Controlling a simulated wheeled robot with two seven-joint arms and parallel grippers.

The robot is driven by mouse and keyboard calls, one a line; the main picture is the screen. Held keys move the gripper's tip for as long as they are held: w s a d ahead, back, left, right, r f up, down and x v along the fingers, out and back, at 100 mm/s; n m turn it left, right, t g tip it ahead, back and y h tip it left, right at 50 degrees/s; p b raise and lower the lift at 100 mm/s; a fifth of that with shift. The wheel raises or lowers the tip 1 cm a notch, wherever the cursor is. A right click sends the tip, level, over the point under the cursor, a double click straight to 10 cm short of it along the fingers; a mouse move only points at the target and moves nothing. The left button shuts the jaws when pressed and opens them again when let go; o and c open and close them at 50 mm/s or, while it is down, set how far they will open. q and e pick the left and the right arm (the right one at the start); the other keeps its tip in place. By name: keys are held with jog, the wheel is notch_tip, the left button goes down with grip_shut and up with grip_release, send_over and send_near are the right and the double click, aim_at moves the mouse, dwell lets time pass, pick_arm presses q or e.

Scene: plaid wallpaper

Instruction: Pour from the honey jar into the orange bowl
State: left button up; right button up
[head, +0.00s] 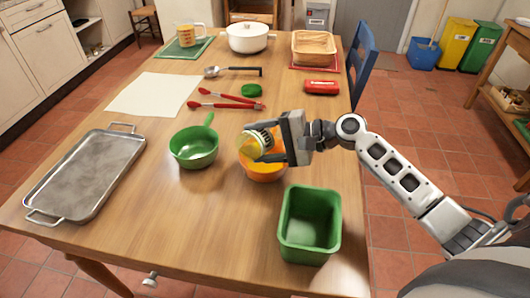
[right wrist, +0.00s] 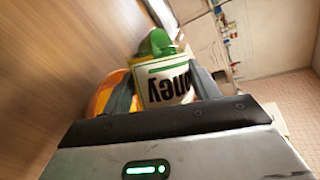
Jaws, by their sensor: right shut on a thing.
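The honey jar (head: 252,146) is held tilted over the orange bowl (head: 263,174), with its yellowish end toward the left. My right gripper (head: 277,140) is shut on it, just above the bowl's rim. In the right wrist view the jar's white label (right wrist: 168,86) reads upside down between the fingers. The orange bowl (right wrist: 104,92) shows behind the left finger there. The bowl's inside is mostly hidden by the jar and gripper, and I cannot see whether honey is flowing. My left gripper is not in view.
A green saucepan (head: 194,147) stands just left of the bowl, and a green bin (head: 309,225) stands in front to its right. A metal tray (head: 85,175) lies at the left. Red tongs (head: 225,101), a green lid (head: 252,90) and a red case (head: 321,87) lie behind.

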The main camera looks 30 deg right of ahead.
jog(key=shift+w+d+r+m+y, duration=0.15)
jog(key=shift+d+r+m+y, duration=0.15)
jog(key=shift+m+y, duration=0.2)
jog(key=shift+w+d+r+m+y, duration=0.15)
jog(key=shift+d+m+y, duration=0.25)
jog(key=shift+m, duration=0.2)
dwell(1.1)
